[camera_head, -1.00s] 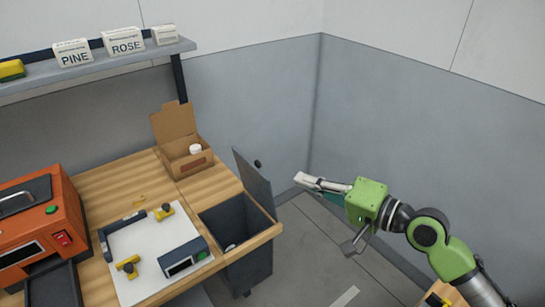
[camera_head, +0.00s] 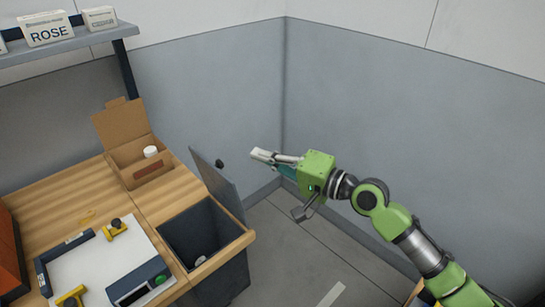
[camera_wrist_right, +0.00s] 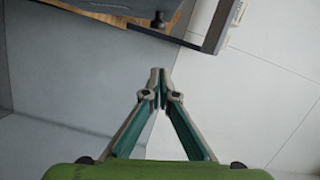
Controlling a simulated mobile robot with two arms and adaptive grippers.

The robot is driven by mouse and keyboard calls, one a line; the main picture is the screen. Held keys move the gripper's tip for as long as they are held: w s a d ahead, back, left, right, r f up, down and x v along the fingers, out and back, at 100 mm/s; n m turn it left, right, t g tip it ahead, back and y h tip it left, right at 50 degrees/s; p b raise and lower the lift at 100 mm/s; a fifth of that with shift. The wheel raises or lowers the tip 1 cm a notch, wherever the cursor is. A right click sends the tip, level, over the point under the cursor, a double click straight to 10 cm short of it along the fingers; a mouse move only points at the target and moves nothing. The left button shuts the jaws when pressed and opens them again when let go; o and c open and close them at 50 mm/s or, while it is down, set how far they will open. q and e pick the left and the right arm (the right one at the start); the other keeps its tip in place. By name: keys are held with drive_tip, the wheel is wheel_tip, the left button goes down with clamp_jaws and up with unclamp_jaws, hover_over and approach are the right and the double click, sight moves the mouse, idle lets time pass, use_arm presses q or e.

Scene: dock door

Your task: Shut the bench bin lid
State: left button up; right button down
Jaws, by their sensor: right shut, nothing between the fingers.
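The bench bin (camera_head: 221,281) is a dark grey box set into the wooden bench's right end, with its top open. Its grey lid (camera_head: 222,188) stands up, hinged open, with a black knob (camera_head: 219,163) on its right-hand face. My right gripper (camera_head: 258,154) is shut and empty, in the air to the right of the lid and apart from it. In the right wrist view my right gripper's fingertips (camera_wrist_right: 160,80) are together, and the knob (camera_wrist_right: 158,20) shows ahead of them at the top. A small pale item (camera_head: 200,260) lies inside the bin. My left gripper is not in view.
A cardboard box (camera_head: 140,174) with a white-capped item stands at the bench's back. A white board (camera_head: 92,264) with yellow-and-black clamps lies left of the bin. A shelf (camera_head: 60,47) with labelled boxes hangs above.

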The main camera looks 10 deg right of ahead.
sight(223, 185)
drive_tip(key=w+a+f+p, duration=0.1)
drive_tip(key=a+p, duration=0.2)
drive_tip(key=a, duration=0.3)
drive_tip(key=shift+w+a+f, duration=0.15)
drive_tip(key=shift+a+f, duration=0.05)
drive_tip(key=shift+a, duration=0.05)
